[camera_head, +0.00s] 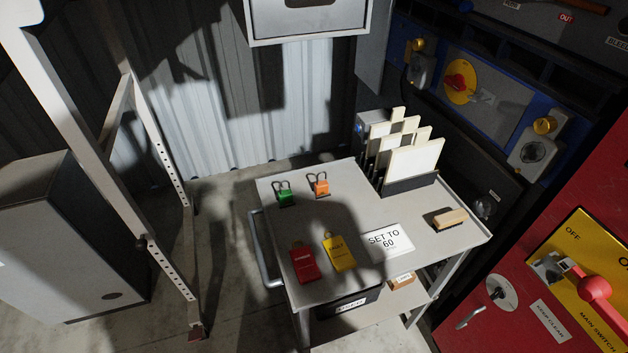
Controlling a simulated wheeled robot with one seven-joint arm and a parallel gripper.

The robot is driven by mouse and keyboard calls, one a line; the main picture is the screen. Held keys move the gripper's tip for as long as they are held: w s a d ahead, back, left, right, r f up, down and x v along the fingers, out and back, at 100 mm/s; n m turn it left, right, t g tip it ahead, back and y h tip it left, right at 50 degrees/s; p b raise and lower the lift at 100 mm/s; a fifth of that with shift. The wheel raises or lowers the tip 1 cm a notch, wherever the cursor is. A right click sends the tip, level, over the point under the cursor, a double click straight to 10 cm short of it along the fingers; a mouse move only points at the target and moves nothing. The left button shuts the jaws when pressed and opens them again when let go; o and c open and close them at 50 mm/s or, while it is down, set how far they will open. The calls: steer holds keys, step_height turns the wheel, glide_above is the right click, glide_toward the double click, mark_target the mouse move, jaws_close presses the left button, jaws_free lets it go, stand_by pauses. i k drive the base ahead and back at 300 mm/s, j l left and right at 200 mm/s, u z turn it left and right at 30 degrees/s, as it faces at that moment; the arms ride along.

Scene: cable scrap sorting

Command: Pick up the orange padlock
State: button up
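The orange padlock (321,187) stands upright near the back of a grey trolley top (340,215), its dark shackle upward. A green padlock (285,198) stands just to its left, a small gap apart. My gripper is not in the head camera view, and nothing touches the orange padlock.
On the trolley lie a red tag (304,262), a yellow tag (340,252), a "SET TO 60" card (384,240) and a wooden-backed brush or block (450,218). A rack of pale boards (412,160) stands at the back right. A red switch cabinet (530,290) is at the right. A white metal frame (110,150) stands left.

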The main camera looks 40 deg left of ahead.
mark_target(323, 187)
steer(key=u, duration=1.45)
steer(key=k+z, duration=0.2)
steer(key=z, duration=1.15)
steer(key=u, duration=1.4)
steer(key=i+j, duration=0.85)
steer(key=j, duration=0.3)
steer(key=i+l+z, duration=0.05)
